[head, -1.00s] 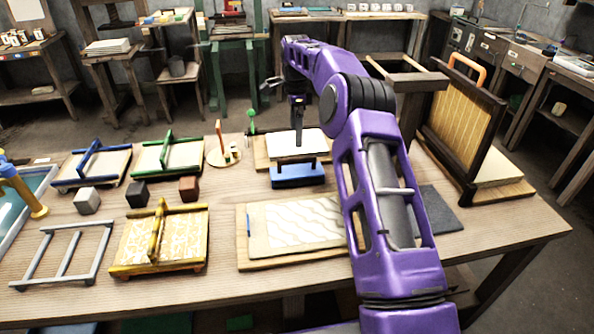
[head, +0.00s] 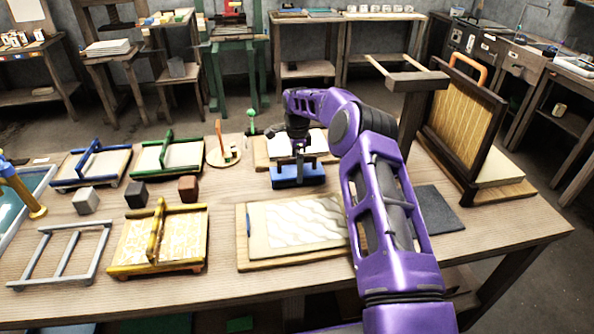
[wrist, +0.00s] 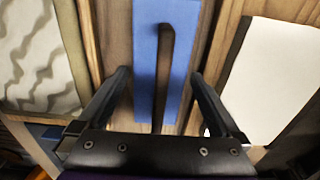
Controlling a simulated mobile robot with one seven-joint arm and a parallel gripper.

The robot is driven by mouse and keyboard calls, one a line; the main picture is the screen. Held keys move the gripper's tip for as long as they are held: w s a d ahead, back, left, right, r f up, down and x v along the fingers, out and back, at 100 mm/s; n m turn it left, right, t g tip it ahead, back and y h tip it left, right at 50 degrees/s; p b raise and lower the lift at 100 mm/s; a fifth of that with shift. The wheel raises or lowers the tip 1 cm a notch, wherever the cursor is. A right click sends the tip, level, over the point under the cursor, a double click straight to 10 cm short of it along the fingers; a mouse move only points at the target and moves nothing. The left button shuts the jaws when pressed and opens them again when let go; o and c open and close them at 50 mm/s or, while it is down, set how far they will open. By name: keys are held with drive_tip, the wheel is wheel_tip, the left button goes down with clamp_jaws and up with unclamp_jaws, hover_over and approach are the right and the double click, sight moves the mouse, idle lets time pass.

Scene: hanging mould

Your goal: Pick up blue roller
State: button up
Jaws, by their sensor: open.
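The blue roller (head: 298,181) looks like a long blue block with a dark bar-shaped handle on top. It lies on the wooden table in the middle of the head view, just in front of a white sheet. In the wrist view the blue body (wrist: 146,60) runs up and down the picture, with its dark handle (wrist: 166,65) along the middle. My gripper (head: 299,162) is over it, pointing down. In the wrist view the open fingers (wrist: 160,76) stand on either side of the handle, apart from it. Finger height relative to the handle is hard to tell.
A patterned sheet on a board (head: 295,222) lies in front of the roller. The white sheet (wrist: 270,80) is close on its other side. A dark upright frame with a screen (head: 460,120) stands at right. Blue, green and yellow moulds (head: 160,240) fill the left.

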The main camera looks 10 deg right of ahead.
drive_tip(key=c, duration=1.1)
drive_tip(key=shift+r, duration=0.1)
